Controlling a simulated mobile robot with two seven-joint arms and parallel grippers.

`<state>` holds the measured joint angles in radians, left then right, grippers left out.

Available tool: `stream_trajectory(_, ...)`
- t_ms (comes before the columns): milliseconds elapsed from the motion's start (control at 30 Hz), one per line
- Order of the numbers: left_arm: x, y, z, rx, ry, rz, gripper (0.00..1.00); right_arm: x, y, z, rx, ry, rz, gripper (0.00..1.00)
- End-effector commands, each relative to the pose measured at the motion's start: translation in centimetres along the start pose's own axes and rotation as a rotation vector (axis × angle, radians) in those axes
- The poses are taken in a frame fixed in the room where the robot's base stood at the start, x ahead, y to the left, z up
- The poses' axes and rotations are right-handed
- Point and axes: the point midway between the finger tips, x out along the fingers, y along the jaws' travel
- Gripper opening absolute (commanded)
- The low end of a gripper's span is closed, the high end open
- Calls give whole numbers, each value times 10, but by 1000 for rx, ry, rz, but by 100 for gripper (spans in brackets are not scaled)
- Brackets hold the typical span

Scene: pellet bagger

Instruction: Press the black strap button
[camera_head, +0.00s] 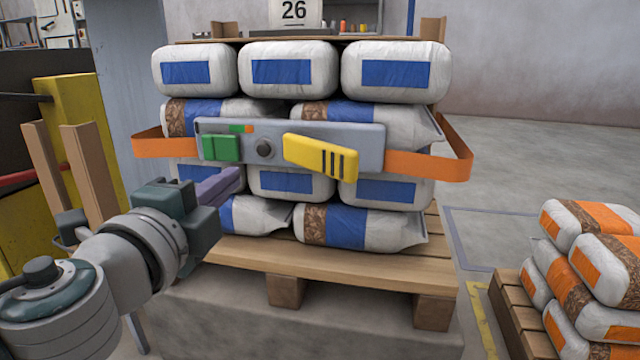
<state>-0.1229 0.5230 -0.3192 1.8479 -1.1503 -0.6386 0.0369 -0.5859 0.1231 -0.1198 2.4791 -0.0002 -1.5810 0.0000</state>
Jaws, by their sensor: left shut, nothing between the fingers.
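The black strap button (264,149) is a small dark round knob on the grey strapping tool (375,138). It sits between a green block (220,148) on its left and a yellow lever with black stripes (320,158) on its right. An orange strap (166,147) runs from both ends of the tool around the stacked bags. My left gripper (235,178) is shut and empty, its purple fingers pointing toward the tool. Its tips appear just below and left of the button. I cannot tell the exact gap in depth. My right gripper is not in view.
White bags with blue labels (288,72) are stacked on a wooden pallet (370,268). A second pallet (520,310) with orange-marked bags stands at the lower right. A yellow post (75,125) and upright boards (92,175) stand left, near my arm.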

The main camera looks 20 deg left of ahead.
Motion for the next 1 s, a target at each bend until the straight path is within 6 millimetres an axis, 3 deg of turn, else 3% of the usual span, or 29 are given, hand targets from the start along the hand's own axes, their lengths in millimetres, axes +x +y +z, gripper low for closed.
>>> stream_trajectory(100,-22,0,0,-1,1,5,0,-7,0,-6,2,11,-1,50)
stream_trajectory(300,-41,1,0,0,0,2,0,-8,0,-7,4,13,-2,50)
stream_trajectory(1000,-44,0,0,0,1,0,0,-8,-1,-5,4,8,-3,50)
